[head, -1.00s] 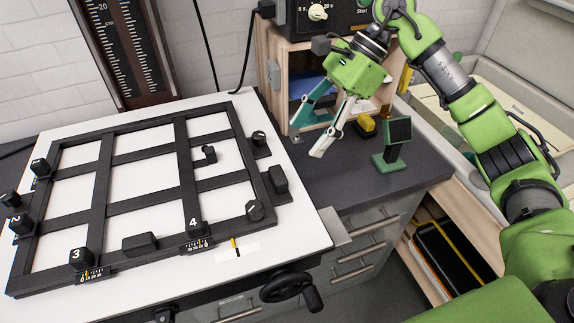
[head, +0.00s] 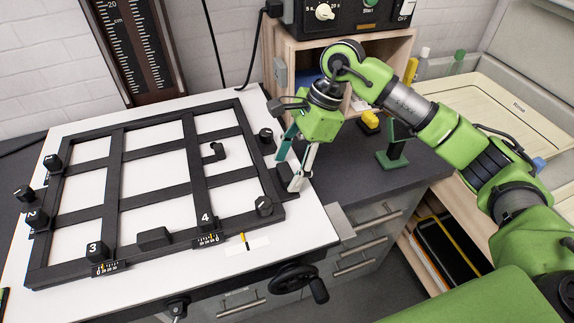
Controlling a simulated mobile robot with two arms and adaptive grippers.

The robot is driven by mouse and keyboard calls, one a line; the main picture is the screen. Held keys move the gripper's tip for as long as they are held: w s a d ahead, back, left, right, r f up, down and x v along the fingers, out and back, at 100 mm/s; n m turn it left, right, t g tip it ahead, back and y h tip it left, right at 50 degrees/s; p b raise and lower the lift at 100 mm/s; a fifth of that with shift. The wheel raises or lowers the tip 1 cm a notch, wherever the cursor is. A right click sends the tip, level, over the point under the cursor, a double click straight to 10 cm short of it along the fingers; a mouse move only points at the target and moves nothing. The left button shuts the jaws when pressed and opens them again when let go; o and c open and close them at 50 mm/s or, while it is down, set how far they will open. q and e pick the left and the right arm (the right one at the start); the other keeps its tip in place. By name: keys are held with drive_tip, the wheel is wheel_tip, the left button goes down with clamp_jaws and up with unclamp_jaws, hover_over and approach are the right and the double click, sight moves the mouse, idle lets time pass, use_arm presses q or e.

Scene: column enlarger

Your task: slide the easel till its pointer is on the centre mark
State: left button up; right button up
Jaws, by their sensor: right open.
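The easel is a black grid frame (head: 117,189) lying on the white baseboard (head: 322,232). Its yellow pointer (head: 243,238) is at the near edge, just left of the black centre mark (head: 248,247) on a pale strip. A black block handle (head: 283,190) stands on the easel's right side, partly hidden by my fingers. My right gripper (head: 289,172) is open and low at this handle, fingers pointing down. I cannot tell whether the fingers touch it. My left gripper is not in view.
A black crank handwheel (head: 297,281) sits below the baseboard's front edge. A wooden shelf box (head: 342,47) with a timer (head: 340,14) stands behind. A green stand (head: 394,146) and a yellow item (head: 370,121) are on the dark counter to the right. A ruled column (head: 132,45) rises at the back.

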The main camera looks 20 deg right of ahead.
drive_tip(key=shift+x, duration=0.8)
drive_tip(key=c, duration=1.6)
drive_tip(key=shift+d+f+b, duration=0.15)
drive_tip(key=shift+b, duration=0.75)
drive_tip(key=shift+d, duration=0.1)
drive_tip(key=o, duration=1.6)
drive_tip(key=shift+r, duration=0.3)
drive_tip(key=v, duration=1.1)
drive_tip(key=shift+d+r, duration=0.3)
drive_tip(key=shift+r, duration=0.05)
